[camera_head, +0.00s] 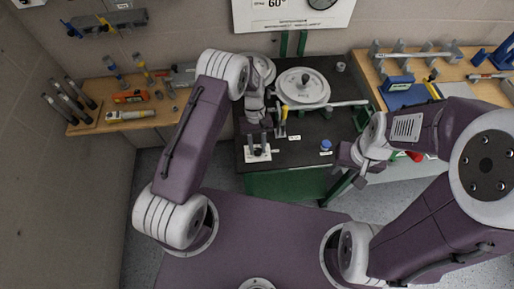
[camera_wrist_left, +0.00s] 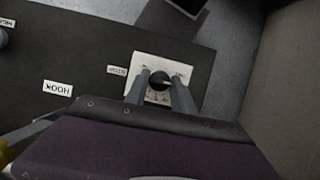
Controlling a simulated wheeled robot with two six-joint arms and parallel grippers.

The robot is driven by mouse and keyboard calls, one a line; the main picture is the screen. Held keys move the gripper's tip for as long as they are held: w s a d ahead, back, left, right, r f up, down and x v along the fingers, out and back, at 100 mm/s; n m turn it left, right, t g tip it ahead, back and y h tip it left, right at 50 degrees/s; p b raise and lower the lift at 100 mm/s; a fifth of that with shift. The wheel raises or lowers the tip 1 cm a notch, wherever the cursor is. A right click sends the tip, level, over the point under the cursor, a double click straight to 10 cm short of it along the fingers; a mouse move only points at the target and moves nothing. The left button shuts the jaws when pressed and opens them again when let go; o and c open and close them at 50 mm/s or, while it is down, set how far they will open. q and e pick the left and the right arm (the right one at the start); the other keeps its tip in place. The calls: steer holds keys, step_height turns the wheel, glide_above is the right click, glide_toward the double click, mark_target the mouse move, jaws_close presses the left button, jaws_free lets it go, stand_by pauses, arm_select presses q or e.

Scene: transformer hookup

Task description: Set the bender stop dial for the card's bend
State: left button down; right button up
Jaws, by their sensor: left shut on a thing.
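The stop dial is a black knob (camera_wrist_left: 159,80) on a white plate (camera_wrist_left: 133,79), with a STOP label beside it in the left wrist view. The plate (camera_head: 258,157) also shows at the near left of the dark bench top in the head view. My left gripper (camera_wrist_left: 159,92) points down, with its two fingers shut on the knob. The knob's pointer and scale are too small to read. The card (camera_head: 290,12) on the back wall shows "60°". The bender's round grey disc (camera_head: 302,86) is behind the dial. My right gripper (camera_head: 352,160) is off the bench's near right; its fingers are unclear.
A blue knob (camera_head: 326,145) stands at the bench's right front. A yellow-handled tool (camera_head: 283,121) is just right of my left gripper. A HOOK label (camera_wrist_left: 58,88) lies on the bench. Wooden side tables (camera_head: 150,120) hold tools left and right.

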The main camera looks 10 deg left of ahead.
arm_select(q)
steer(key=m+y, duration=0.1)
steer(key=m, duration=0.1)
steer(key=m+y+b, duration=0.1)
steer(key=m, duration=0.2)
steer(key=shift+d+m, duration=0.2)
steer(key=shift+m, duration=0.1)
steer(key=m+y, duration=0.1)
steer(key=m, duration=0.1)
steer(key=m+y, duration=0.1)
steer(key=m, duration=0.2)
steer(key=shift+d+r+m+t, duration=0.1)
steer(key=shift+d+m+t, duration=0.05)
steer(key=shift+m+t, duration=0.2)
steer(key=m+t+y, duration=0.1)
steer(key=m, duration=0.2)
steer(key=shift+s+m, duration=0.1)
steer(key=shift+m, duration=0.15)
steer(key=m+t, duration=0.1)
steer(key=m, duration=0.2)
steer(key=shift+s+d+m+y, duration=0.1)
steer(key=shift+m+y, duration=0.2)
steer(key=shift+y, duration=0.1)
steer(key=shift+m+t+p, duration=0.3)
steer(key=shift+m+t, duration=0.35)
steer(key=shift+m, duration=0.55)
steer(key=shift+s+m+t, duration=0.1)
steer(key=shift+m+t, duration=0.5)
steer(key=shift+m, duration=1)
